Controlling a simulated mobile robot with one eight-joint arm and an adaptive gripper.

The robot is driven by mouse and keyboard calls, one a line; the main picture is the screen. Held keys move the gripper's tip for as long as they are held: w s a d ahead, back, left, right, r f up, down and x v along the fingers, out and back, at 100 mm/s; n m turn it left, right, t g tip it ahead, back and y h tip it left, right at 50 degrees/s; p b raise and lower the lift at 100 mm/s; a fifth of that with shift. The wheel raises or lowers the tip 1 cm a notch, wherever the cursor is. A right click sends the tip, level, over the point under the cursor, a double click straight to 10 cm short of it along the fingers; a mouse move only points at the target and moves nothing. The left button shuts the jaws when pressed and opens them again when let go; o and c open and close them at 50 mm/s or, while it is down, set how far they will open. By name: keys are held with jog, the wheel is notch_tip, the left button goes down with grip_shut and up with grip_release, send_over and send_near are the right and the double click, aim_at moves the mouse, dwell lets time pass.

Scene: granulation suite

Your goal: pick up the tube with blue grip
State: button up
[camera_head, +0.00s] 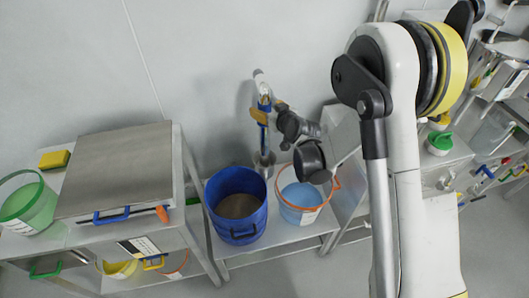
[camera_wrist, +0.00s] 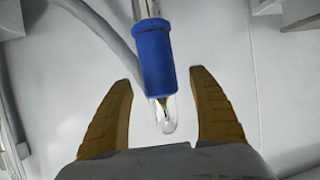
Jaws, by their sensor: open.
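The tube with blue grip (camera_wrist: 155,58) fills the upper middle of the wrist view, with a clear, rounded end (camera_wrist: 165,118) below the blue sleeve. My gripper (camera_wrist: 161,76) is open, with one yellow finger on each side of the tube and a visible gap on both sides. The blue sleeve's lower part appears between the fingertips; I cannot tell the exact depth. The fingers partly cover the tube there.
A blue bucket (camera_head: 237,204) and a light blue bucket with an orange rim (camera_head: 303,200) stand on the bench below my gripper. A steel-topped cabinet (camera_head: 120,170) and a green bucket (camera_head: 28,203) are to the left. A grey hose (camera_wrist: 100,30) curves behind the tube.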

jog(key=x, duration=0.2)
jog(key=shift+w+a+f, duration=0.1)
jog(key=shift+w+f, duration=0.05)
jog(key=shift+w, duration=0.1)
jog(key=c, duration=1.5)
jog(key=shift+c, duration=0.2)
